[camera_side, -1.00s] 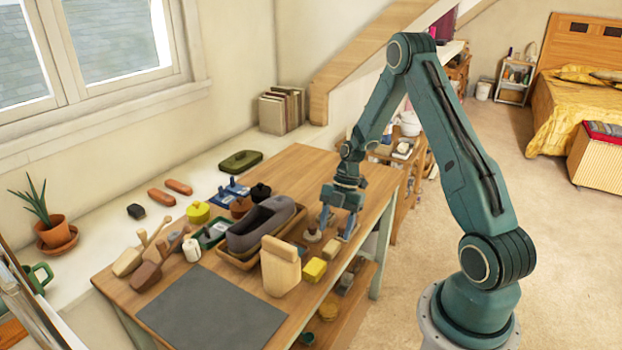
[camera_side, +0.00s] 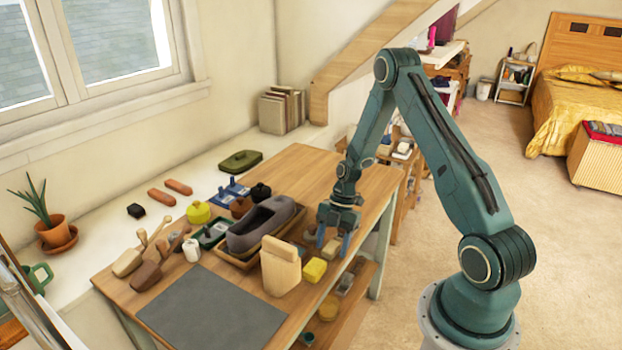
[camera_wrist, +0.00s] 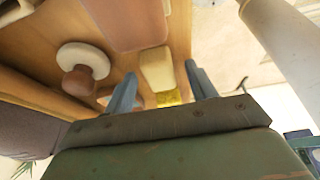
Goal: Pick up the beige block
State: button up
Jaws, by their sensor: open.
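The beige block (camera_wrist: 157,68) lies on the wooden table and shows between my two fingers in the wrist view, near the fingertips. In the side view the small beige block (camera_side: 331,248) is partly hidden between the fingers. My gripper (camera_side: 333,242) points down at the table's right edge with its blue fingers apart. In the wrist view the gripper (camera_wrist: 160,82) is open, with a gap between each finger and the block. I cannot tell the exact height of the fingertips over the table.
A yellow block (camera_side: 314,269) sits close to the gripper, and a larger tan upright block (camera_side: 280,266) stands beyond it. A tray with a grey shoe-like piece (camera_side: 262,224) is to the left. A dark grey mat (camera_side: 213,313) lies in front. The table's far end is clear.

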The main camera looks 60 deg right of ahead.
aim_at(332, 245)
jog(key=c, duration=1.2)
jog(key=shift+r, duration=0.15)
notch_tip(332, 245, up, 20)
jog(key=shift+f, duration=0.15)
dwell(0.5)
